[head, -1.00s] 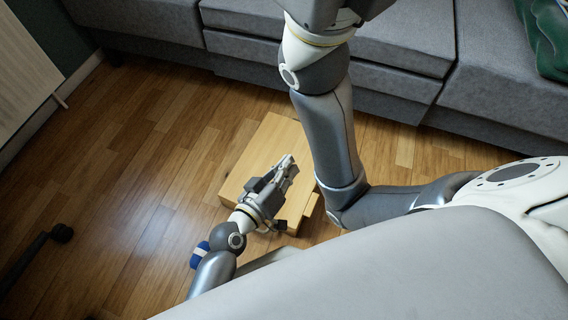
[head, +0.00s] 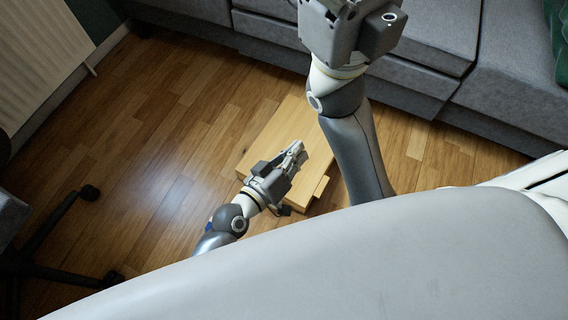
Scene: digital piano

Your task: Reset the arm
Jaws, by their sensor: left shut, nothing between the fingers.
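My left gripper (head: 298,152) is shut and empty. It shows above a low light-wood table (head: 270,130) on the floor, pointing up and right. I cannot tell how high it is over the table top. My right arm reaches up from the right side, and its gripper housing (head: 352,25) is at the top edge of the view. The right fingers are cut off by the frame. My own white body covers the lower part of the view.
A grey sofa (head: 430,55) runs along the back. A dark chair base (head: 45,235) with castors stands at the left. A white radiator (head: 45,50) is at the upper left. The wooden floor (head: 150,150) between is clear.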

